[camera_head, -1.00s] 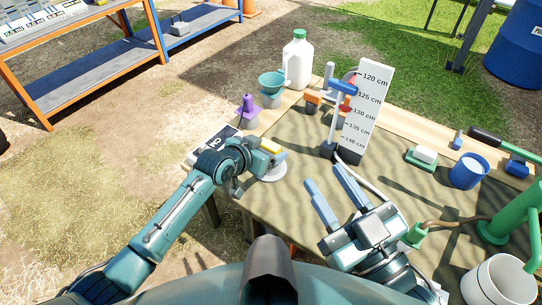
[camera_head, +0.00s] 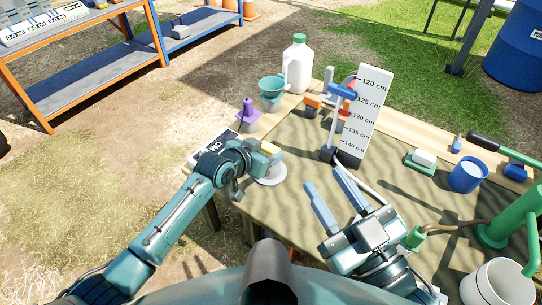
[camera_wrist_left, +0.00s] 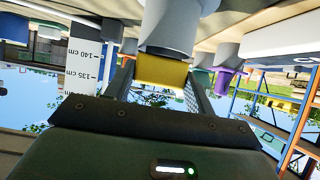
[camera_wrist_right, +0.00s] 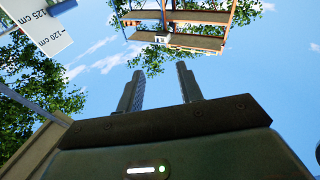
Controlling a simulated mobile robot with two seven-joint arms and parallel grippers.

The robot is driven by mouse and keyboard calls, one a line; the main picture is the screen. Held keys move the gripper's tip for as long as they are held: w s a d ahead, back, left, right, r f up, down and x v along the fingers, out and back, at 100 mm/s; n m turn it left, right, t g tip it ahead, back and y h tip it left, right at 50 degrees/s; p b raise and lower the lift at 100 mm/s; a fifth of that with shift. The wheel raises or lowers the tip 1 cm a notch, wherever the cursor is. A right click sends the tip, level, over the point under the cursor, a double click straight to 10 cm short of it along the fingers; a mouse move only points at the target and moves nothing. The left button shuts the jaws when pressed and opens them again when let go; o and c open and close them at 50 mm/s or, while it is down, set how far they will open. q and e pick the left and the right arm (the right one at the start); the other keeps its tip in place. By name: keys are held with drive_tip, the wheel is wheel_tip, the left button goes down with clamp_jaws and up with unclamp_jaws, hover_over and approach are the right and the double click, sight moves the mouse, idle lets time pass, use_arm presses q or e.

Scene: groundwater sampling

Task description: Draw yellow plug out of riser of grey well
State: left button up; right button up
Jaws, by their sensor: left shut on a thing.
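The yellow plug (camera_head: 271,150) is at the grey well (camera_head: 270,178) on the table's left end. My left gripper (camera_head: 268,156) is shut on the plug. In the left wrist view, the plug (camera_wrist_left: 162,72) sits between the two fingers and meets the grey riser (camera_wrist_left: 170,28) with no gap that I can see. How deep the plug sits in the riser is hidden. My right gripper (camera_head: 328,190) is open and empty above the table's front part. Its two spread fingers also show in the right wrist view (camera_wrist_right: 160,82).
A purple-topped piece (camera_head: 248,110), a teal funnel (camera_head: 272,84) and a white jug (camera_head: 297,65) stand behind the well. The scale board (camera_head: 366,115) rises mid-table.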

use_arm(q)
drive_tip(key=shift+r+p, duration=0.55)
drive_tip(key=shift+r, duration=0.15)
drive_tip(key=shift+r+p, duration=0.7)
drive_tip(key=shift+p, duration=0.05)
drive_tip(key=shift+r+p, duration=0.3)
drive_tip(key=shift+p, duration=0.05)
drive_tip(key=shift+r+p, duration=0.7)
drive_tip(key=shift+p, duration=0.05)
drive_tip(key=shift+r+p, duration=0.3)
drive_tip(key=shift+p, duration=0.05)
drive_tip(key=shift+r+p, duration=0.7)
drive_tip(key=shift+p, duration=0.05)
use_arm(e)
drive_tip(key=d+g+h, duration=0.1)
drive_tip(key=d+h, duration=0.1)
drive_tip(key=shift+h, duration=0.3)
use_arm(q)
drive_tip(key=shift+r, duration=0.1)
use_arm(e)
drive_tip(key=shift+f+g, duration=0.25)
drive_tip(key=shift+g, duration=0.05)
